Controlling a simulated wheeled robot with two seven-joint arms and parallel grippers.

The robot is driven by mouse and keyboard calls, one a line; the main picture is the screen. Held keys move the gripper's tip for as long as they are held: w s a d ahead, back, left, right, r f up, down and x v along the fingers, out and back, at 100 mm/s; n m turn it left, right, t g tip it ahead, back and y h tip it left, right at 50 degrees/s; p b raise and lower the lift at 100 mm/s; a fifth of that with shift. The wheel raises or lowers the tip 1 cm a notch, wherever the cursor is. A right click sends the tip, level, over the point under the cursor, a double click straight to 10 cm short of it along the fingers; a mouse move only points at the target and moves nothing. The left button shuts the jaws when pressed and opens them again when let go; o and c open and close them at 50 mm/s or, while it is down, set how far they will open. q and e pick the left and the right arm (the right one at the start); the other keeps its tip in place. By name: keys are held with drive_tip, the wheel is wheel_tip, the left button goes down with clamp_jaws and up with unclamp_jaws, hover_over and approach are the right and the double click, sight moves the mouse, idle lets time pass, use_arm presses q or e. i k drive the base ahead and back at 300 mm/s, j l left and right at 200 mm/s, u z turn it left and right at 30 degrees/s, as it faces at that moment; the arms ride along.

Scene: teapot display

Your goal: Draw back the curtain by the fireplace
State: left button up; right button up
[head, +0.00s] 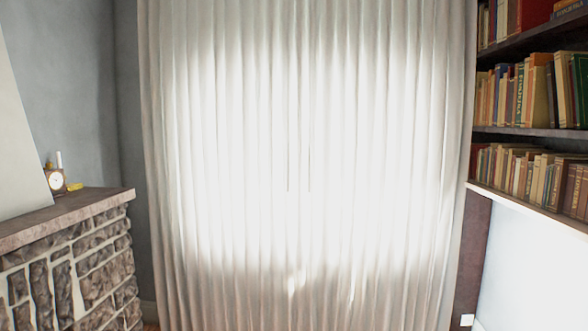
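A pale pleated curtain (185,200) hangs in front of me and fills the middle of the head view, closed from side to side. Strong light shines through its centre. Two thin dark vertical lines, perhaps pull rods or cords, show near its middle. The stone fireplace (75,275) stands at the lower left, beside the curtain's left edge. Neither of my grippers is in the picture.
A mantel shelf (80,213) tops the fireplace and holds a small clock (57,181), a white candle-like object and a yellow item. Bookshelves (535,132) full of books line the right wall. A grey wall is at left.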

sight(293, 156)
drive_tip(key=i+l, duration=0.1)
drive_tip(key=i, duration=0.9)
